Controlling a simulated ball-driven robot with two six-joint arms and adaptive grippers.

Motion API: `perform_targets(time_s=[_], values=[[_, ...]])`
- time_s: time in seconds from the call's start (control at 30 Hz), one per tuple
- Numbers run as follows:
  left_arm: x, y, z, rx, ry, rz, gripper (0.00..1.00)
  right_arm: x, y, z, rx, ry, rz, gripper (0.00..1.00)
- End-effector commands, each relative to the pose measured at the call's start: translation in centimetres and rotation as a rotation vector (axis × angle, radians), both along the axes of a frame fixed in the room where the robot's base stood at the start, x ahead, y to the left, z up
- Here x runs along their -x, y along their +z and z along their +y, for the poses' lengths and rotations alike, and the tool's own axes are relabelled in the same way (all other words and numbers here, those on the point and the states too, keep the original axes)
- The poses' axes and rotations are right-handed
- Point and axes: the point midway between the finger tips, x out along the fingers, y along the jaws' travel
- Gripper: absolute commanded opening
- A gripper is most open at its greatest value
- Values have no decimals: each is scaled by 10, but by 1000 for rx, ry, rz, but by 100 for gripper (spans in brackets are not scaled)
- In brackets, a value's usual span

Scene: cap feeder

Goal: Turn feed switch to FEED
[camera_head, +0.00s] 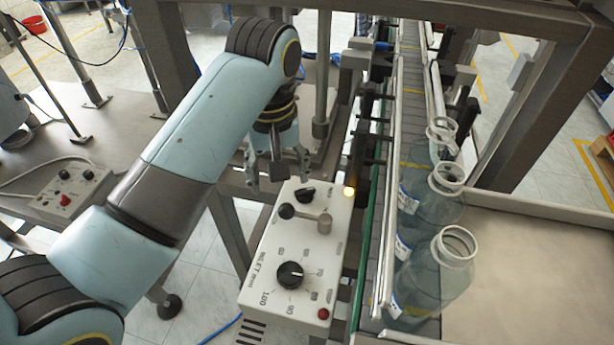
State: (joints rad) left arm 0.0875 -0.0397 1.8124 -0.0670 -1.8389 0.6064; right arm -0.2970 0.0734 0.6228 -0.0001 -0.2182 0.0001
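A white control box (258,262) stands beside the conveyor. At its far end is a small black knob (305,195). Next to it is a dark round knob (286,211) joined by a grey lever bar to a grey peg (325,223). I cannot tell which is the feed switch, as the labels there are too small to read. Nearer is a large black dial (290,275) marked with numbers. My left gripper (278,172) hangs just beyond the far end of the box, pointing down, fingers apart and empty. My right gripper is out of view.
A lit lamp (349,191) and a red button (323,313) sit on the box. Clear bottles (437,279) line the conveyor (410,105) at right. Steel posts and brackets crowd the space beyond my gripper. Another control box (75,188) lies at left.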

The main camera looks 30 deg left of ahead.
Motion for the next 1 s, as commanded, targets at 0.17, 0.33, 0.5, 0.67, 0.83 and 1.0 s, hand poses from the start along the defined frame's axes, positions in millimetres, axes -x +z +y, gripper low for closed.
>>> perform_targets(time_s=[0.17,0.33,0.5,0.67,0.83,1.0], values=[[-35,32,-18,28,128,47,63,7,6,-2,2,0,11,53],[-39,28,-21,29,156,64,63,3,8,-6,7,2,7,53],[-38,-1,-21,29,155,65,63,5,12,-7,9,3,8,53],[-38,-34,-21,29,154,64,63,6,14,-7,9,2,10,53],[-39,-59,-20,28,154,62,63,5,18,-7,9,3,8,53],[-39,-71,-20,29,154,59,63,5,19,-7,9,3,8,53]])
